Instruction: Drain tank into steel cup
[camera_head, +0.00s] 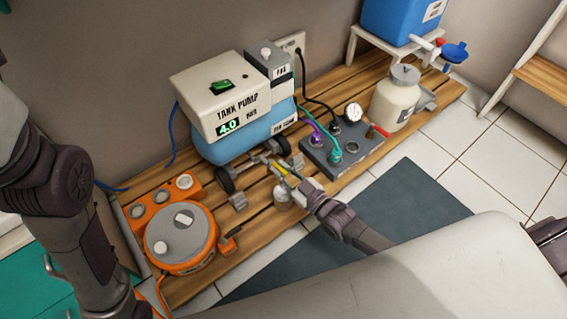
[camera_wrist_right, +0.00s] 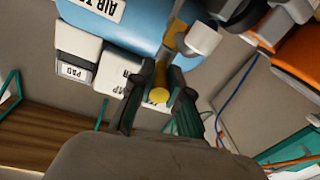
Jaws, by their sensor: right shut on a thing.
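The blue air tank (camera_head: 240,138) lies under the white tank pump box, and it also shows in the wrist view (camera_wrist_right: 150,22). My right gripper (camera_head: 286,178) is low at the tank's front side. My left gripper is out of view; only my left arm shows.
An orange round machine (camera_head: 182,240) stands at the left of the wooden platform. A grey panel with hoses (camera_head: 345,148) and a white bottle (camera_head: 395,98) stand to the right. A blue container (camera_head: 398,18) is on a stand behind. Hoses run near the tank.

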